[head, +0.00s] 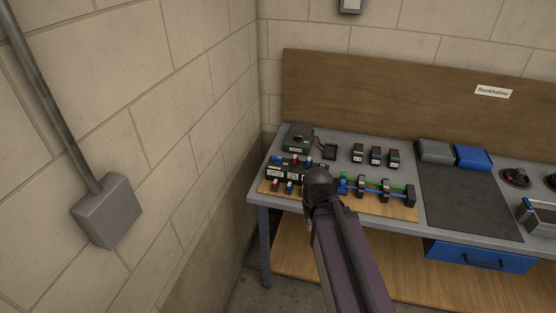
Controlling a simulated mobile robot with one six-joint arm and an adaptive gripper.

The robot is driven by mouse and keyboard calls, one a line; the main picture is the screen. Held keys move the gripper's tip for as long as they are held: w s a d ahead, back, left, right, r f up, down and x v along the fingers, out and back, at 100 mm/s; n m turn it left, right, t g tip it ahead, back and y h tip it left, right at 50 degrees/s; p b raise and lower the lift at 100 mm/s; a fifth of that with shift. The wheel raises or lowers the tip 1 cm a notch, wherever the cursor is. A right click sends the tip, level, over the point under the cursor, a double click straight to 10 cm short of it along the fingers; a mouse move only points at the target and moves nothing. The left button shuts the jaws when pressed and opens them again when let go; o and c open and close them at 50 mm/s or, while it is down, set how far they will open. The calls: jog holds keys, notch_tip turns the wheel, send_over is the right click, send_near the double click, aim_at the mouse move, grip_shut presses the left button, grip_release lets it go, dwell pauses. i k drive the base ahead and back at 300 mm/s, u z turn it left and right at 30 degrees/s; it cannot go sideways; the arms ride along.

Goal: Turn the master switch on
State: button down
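A grey-green box (298,138) with a small dark part on top stands at the back left of the bench. It may be the master switch, but I cannot read its label or tell its setting. A dark cable runs from its right side to a small black block (329,152). My arm reaches up from the bottom edge to a dark rounded joint over the front of the bench. No gripper fingers can be made out; my arm hides part of the wooden board in front of the box.
The wooden board (399,209) carries black terminal blocks, red and blue parts and coloured wires. Three small black blocks (376,156) stand behind it. A dark mat (468,203), grey and blue trays (473,157) lie right. A wall box (106,211) with conduit is at left.

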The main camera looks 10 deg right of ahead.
aim_at(277, 160)
jog(key=z, duration=1.6)
jog(key=i, duration=0.65)
jog(key=u, duration=1.25)
